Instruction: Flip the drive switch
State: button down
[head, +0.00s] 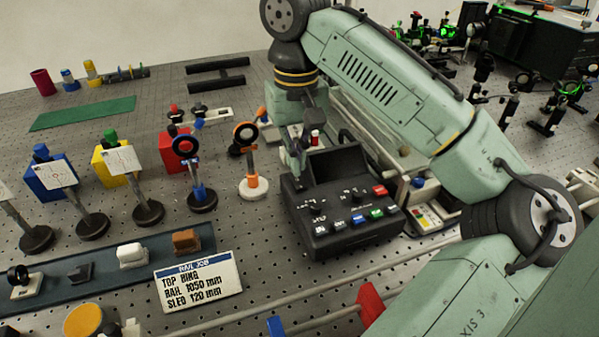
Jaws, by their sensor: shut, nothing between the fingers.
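A black control box (345,228) stands on the bench near the middle of the head view. It has a dark raised screen (337,165) at its back. Its sloped top carries white lettering, a red button (380,190), small dark knobs or switches (358,195) and a front row of coloured buttons, including a blue one (358,218) and a green one (376,214). The lettering is too small to tell which part is the drive switch. My gripper (298,168) points down at the box's back left corner, shut and empty. I cannot tell whether it touches the box.
An orange-and-white post mount (253,186) stands close left of the box. A sign reading "RAIL JOB" (199,285) and a blue-grey tray (160,245) lie front left. Thin rails (310,292) run in front of the box. A second, smaller panel (432,215) sits to its right.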

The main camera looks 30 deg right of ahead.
aim_at(298, 180)
notch_tip(298, 180, up, 2)
jog(key=shift+r+p, duration=0.15)
jog(key=shift+p, duration=0.85)
jog(key=shift+r, duration=1)
